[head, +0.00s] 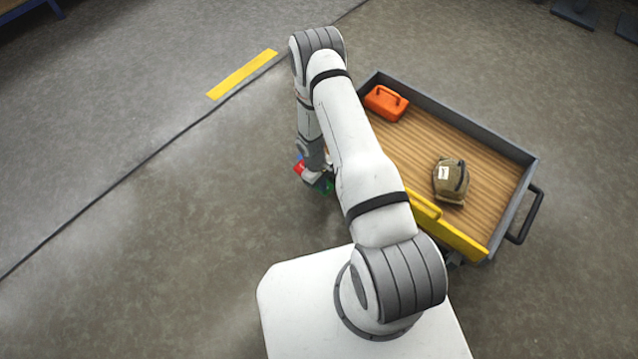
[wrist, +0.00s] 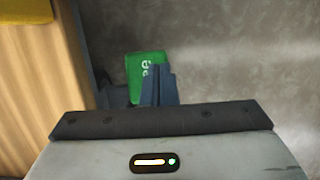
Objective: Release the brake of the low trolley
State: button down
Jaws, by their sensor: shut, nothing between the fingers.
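The low trolley (head: 534,172) is a grey-framed cart with a wooden deck, right of my arm in the head view. Its deck edge also shows at the left of the wrist view (wrist: 30,85). Beside the trolley's left side, a red patch (head: 299,168) and a green patch (head: 327,187) show around my gripper, low by the floor. In the wrist view the green pad (wrist: 146,66) bears white lettering, partly covered by my gripper (wrist: 158,75). My gripper is shut and empty, over or against the pad; contact cannot be told. My arm hides part of the trolley's near side.
On the deck sit an orange case (head: 385,103) and a brown bag (head: 451,180). A yellow board (head: 455,238) runs along the front edge, and a black handle (head: 528,217) sticks out right. Open floor lies left, with a yellow stripe (head: 242,73).

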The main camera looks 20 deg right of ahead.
jog(key=shift+s+f, duration=0.1)
jog(key=shift+f, duration=0.05)
dwell(0.4)
notch_tip(320, 180, up, 14)
jog(key=s+d+p, duration=0.2)
jog(key=p, duration=0.4)
jog(key=shift+s, duration=0.25)
jog(key=shift+f, duration=0.1)
notch_tip(320, 180, up, 40)
jog(key=w+m+t+p, duration=0.1)
jog(key=m+t+p, duration=0.15)
jog(key=p, duration=1.05)
jog(key=s+a+r+m+p, duration=0.1)
jog(key=s+r+p, duration=0.3)
jog(key=r, duration=0.7)
jog(key=s+a+r+m+t+y+p, duration=0.1)
jog(key=s+r+m+p, duration=0.1)
jog(key=s+r+p, duration=0.3)
jog(key=s+a+r+m+t+p, duration=0.1)
jog(key=s+r+p, duration=0.3)
jog(key=s+r, duration=0.5)
notch_tip(320, 180, up, 8)
jog(key=shift+a+r+m+y+p, duration=0.2)
jog(key=shift+r+m+y+p, duration=0.05)
jog(key=shift+m+y+p, duration=0.1)
